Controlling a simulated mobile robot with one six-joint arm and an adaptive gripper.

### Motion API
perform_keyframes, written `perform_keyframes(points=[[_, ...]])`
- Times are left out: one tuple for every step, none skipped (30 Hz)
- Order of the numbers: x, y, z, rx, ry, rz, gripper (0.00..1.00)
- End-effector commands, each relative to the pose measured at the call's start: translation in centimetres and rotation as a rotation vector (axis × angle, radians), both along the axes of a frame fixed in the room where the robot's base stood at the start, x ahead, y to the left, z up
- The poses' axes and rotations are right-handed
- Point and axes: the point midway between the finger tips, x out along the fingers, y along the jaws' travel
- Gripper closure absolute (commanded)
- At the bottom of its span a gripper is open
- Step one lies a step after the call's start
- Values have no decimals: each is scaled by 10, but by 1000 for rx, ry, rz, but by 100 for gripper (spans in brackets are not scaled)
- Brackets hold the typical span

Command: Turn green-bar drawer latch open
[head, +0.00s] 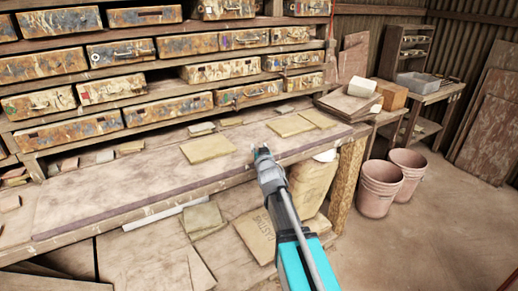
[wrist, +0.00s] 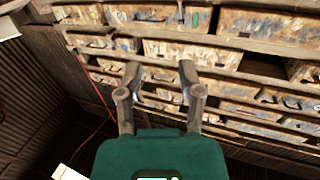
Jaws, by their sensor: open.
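Rows of worn, paint-stained drawers fill the wooden rack at the back in the head view. In the wrist view a small upright green mark shows on the front of one drawer (wrist: 172,20) near the top. Which drawer this is in the head view I cannot tell, and its latch is too small to make out. My gripper (head: 262,152) is over the front edge of the workbench, below and apart from the drawers. In the wrist view its two fingers (wrist: 160,76) stand apart with nothing between them.
The workbench (head: 120,190) has flat tan tiles (head: 206,148) lying on it. Two pinkish buckets (head: 377,186) stand on the floor at right. A stack of boards with a white roll (head: 362,87) sits at the bench's right end. Open floor lies at lower right.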

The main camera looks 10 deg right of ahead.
Motion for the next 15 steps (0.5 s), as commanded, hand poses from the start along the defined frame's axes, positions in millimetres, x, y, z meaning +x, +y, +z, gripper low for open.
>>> perform_keyframes(points=[[0,0,0,1,2,0,52],[0,0,-1,2,3,-1,52],[0,0,0,2,3,-1,52],[0,0,0,1,3,-1,52],[0,0,0,1,3,-1,52],[0,0,0,1,2,0,52],[0,0,0,1,2,0,52],[0,0,0,1,2,0,52],[0,1,0,1,2,0,52],[0,1,0,1,2,0,52],[0,1,-1,1,4,0,52],[-1,1,-1,0,7,-1,52],[-1,0,-2,0,10,-2,52],[-2,0,-3,2,16,-4,52],[-3,0,-5,1,28,-5,52]])
